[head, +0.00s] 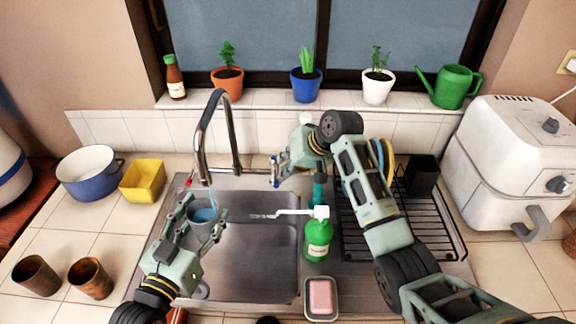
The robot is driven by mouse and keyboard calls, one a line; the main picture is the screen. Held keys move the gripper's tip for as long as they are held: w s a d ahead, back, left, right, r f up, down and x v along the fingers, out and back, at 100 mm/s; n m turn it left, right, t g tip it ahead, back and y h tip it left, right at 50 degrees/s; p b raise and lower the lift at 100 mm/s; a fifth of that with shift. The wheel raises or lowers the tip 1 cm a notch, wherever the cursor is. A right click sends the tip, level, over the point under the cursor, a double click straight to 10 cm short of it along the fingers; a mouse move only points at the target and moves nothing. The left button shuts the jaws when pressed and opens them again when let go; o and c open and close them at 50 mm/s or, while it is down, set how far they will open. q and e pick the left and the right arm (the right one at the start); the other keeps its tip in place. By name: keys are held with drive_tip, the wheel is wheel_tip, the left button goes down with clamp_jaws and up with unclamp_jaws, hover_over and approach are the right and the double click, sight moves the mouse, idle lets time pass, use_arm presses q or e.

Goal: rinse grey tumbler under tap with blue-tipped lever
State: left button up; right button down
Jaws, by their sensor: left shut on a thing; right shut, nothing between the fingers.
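The grey tumbler (201,229) is held by my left gripper (205,222) over the left part of the sink, below the spout of the tap (211,125). A thin bluish stream runs from the spout to the tumbler, and blue water shows inside it. The gripper's fingers are around the tumbler and hide part of its wall. My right gripper (280,170) is shut and empty beside the blue-tipped lever (273,160), right of the tap. I cannot tell whether it touches the lever. A red tip (188,182) shows left of the tap.
A green soap bottle (318,242) with a white pump stands right of the basin (255,265), near a pink soap bar (320,296). My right arm crosses over the black drying rack (440,235). A yellow container (143,182), blue pot (88,182) and two brown cups (90,280) stand left.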

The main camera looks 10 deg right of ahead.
drive_tip(key=s+d+r, duration=0.4)
drive_tip(key=d+r, duration=0.4)
drive_tip(key=d, duration=0.1)
use_arm(q)
drive_tip(key=shift+d+r, duration=0.1)
use_arm(e)
drive_tip(key=w+a+f, duration=0.4)
drive_tip(key=a+f, duration=0.4)
drive_tip(key=shift+w, duration=0.25)
idle(0.4)
